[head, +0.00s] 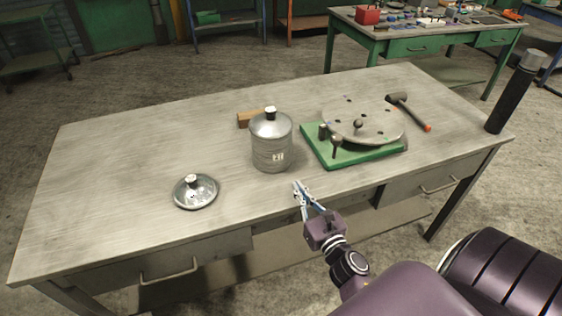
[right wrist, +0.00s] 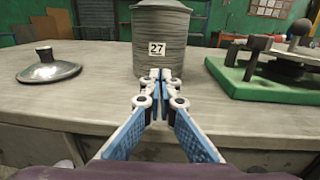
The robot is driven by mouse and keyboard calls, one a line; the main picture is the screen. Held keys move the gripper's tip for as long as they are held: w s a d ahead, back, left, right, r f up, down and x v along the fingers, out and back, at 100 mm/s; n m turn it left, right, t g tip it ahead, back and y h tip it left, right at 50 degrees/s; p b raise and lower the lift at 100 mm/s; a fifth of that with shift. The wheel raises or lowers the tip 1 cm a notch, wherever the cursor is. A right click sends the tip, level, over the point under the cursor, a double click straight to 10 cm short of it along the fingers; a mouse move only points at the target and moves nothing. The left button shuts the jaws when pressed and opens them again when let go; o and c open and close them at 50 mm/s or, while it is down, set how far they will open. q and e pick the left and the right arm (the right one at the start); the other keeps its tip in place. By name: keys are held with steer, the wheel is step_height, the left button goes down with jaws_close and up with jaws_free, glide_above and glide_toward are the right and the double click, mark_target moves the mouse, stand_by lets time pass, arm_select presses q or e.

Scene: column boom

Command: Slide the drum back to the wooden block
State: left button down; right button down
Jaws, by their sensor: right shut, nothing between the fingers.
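The drum (head: 271,148) is a grey metal canister with a dark-and-white knob on its lid and a small number label; it stands upright on the table. In the right wrist view the drum (right wrist: 161,28) shows its "27" label straight ahead. The wooden block (head: 245,118) lies behind the drum, partly hidden by it; I cannot tell if they touch. My right gripper (head: 299,186) is shut and empty at the table's front edge, in front of the drum. In the right wrist view its fingertips (right wrist: 160,74) overlap the drum's base; contact is unclear. My left gripper is not in view.
A loose metal lid (head: 195,191) lies left of the drum. A green base (head: 346,158) with a round grey plate (head: 372,122) and knobs stands close on the right, with a hammer (head: 408,111) beyond it. The table (head: 105,150) is clear at the far left.

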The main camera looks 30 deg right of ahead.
mark_target(280, 160)
steer(key=w+p, duration=0.1)
steer(key=w, duration=0.2)
steer(key=w+d, duration=0.1)
steer(key=w, duration=0.3)
steer(key=w+d+p, duration=0.1)
steer(key=w, duration=0.2)
steer(key=shift+w+p, duration=0.15)
steer(key=shift+p, duration=0.15)
steer(key=shift+w+f+b, duration=0.1)
steer(key=shift+w+b, duration=0.1)
steer(key=shift+b, duration=0.1)
steer(key=w+b, duration=0.2)
steer(key=w, duration=0.2)
steer(key=w+d+b, duration=0.1)
steer(key=w+b, duration=0.2)
steer(key=w, duration=0.1)
steer(key=w+d+b, duration=0.1)
steer(key=w+b, duration=0.2)
steer(key=w, duration=0.1)
steer(key=shift+w, duration=0.3)
steer(key=shift+s+d, duration=0.1)
